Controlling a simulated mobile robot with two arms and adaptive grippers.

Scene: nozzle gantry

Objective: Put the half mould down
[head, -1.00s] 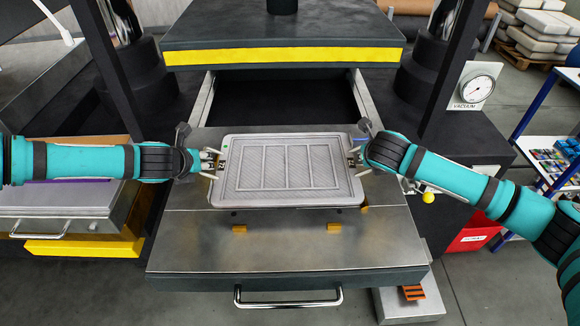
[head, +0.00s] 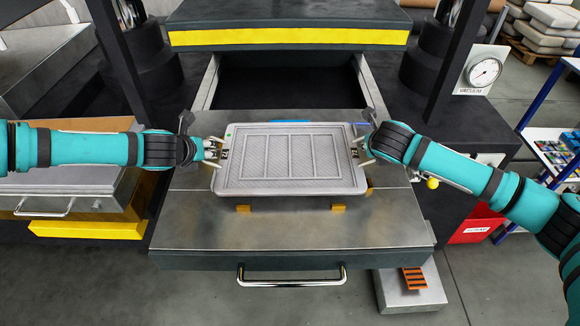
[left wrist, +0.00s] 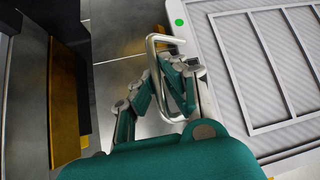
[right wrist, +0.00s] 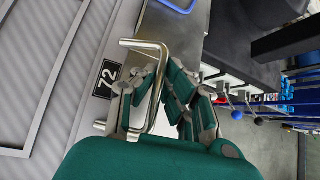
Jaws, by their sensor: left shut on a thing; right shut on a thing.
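The half mould (head: 290,158) is a flat grey ribbed plate with a green dot at its far left corner. It lies level over the steel table (head: 290,228); I cannot tell whether it touches it. My left gripper (head: 213,153) is shut on the bent metal handle at its left end, and that handle (left wrist: 157,80) shows between the fingers in the left wrist view. My right gripper (head: 361,153) is shut on the right-end handle (right wrist: 158,92), beside a black "72" label (right wrist: 105,78).
Two small yellow blocks, left (head: 243,208) and right (head: 338,208), sit on the table just in front of the mould. A dark opening under the yellow-edged upper platen (head: 290,38) lies behind. The front of the table is bare above its bar handle (head: 291,276).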

